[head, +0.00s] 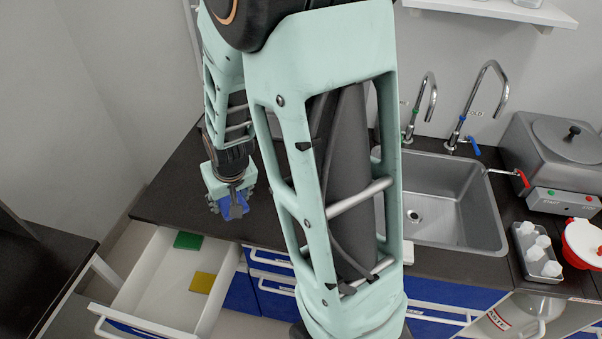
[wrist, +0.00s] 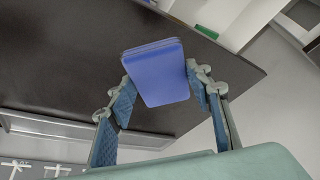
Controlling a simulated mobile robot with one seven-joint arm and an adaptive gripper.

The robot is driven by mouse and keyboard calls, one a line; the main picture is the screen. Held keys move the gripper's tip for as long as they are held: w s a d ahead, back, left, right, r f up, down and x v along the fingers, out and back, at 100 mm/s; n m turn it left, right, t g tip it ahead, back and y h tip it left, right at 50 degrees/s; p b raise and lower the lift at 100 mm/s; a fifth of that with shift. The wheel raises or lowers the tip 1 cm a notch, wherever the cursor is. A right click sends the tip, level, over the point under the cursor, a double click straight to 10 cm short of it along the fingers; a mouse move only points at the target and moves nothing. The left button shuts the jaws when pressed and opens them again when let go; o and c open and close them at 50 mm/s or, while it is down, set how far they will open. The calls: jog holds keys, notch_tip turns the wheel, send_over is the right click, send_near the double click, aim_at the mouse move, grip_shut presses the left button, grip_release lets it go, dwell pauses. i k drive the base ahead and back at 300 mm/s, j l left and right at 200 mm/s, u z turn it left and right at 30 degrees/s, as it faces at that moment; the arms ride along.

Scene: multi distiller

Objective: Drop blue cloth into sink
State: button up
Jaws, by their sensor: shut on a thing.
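The blue cloth (wrist: 158,75) is a small, flat, thick pad between my gripper's fingers (wrist: 166,88) in the wrist view. In the head view the cloth (head: 234,206) shows under my gripper (head: 231,200), which is over the dark counter's left part, near its front edge. My gripper is shut on the cloth. The metal sink (head: 470,205) is to the right in the head view, apart from the gripper. My own arm hides the sink's left part.
An open white drawer (head: 150,295) below the counter (head: 175,185) holds a green cloth (head: 188,240) and a yellow cloth (head: 202,282). Two taps (head: 487,95) rise behind the sink. A grey machine (head: 560,165) and a tray of white bottles (head: 537,250) stand to its right.

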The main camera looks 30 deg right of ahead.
aim_at(420, 231)
jog(key=z, duration=2.15)
jog(key=i+z, duration=0.1)
